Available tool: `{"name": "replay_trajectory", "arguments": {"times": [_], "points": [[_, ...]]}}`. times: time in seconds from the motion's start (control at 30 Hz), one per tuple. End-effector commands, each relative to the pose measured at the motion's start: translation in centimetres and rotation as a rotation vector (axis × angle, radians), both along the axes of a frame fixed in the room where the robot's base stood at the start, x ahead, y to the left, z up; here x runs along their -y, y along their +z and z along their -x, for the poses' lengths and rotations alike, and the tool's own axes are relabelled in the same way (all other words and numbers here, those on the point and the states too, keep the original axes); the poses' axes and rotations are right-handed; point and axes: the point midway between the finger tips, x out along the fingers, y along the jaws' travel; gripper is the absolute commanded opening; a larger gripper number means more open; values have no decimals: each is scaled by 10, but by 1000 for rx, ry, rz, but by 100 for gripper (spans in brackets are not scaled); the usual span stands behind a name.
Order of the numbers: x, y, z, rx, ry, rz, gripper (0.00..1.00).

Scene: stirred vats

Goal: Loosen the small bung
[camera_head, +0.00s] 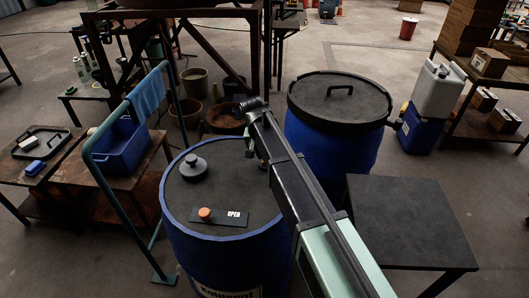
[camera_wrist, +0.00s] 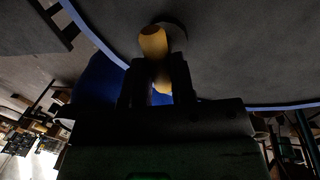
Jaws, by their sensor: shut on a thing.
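A blue drum (camera_head: 215,260) with a dark lid stands in front of me. In the wrist view, my gripper (camera_wrist: 157,75) is shut on a yellow-orange rounded piece (camera_wrist: 153,44), which appears to be the small bung. The piece sits at a dark round patch on the drum's lid (camera_wrist: 235,60); whether it is seated or raised I cannot tell. In the head view, my arm hides most of that spot. A larger black bung with a knob (camera_head: 193,169) sits on the lid at the left.
A second blue drum with a black handled lid (camera_head: 335,98) stands behind at the right. A green rail with a blue cloth (camera_head: 146,95) is at the left, near a blue bin (camera_head: 122,150). A bare dark table (camera_head: 410,220) stands at the right.

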Motion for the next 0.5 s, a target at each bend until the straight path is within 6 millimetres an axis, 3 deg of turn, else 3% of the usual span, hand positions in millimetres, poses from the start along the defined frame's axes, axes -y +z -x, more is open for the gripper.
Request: {"name": "replay_trajectory", "arguments": {"times": [0.03, 0.07, 0.2, 0.5], "points": [[0, 0, 0, 0, 2, 0, 0], [0, 0, 0, 0, 2, 0, 28], [0, 0, 0, 0, 1, 0, 48], [0, 3, 0, 0, 0, 0, 48]]}}
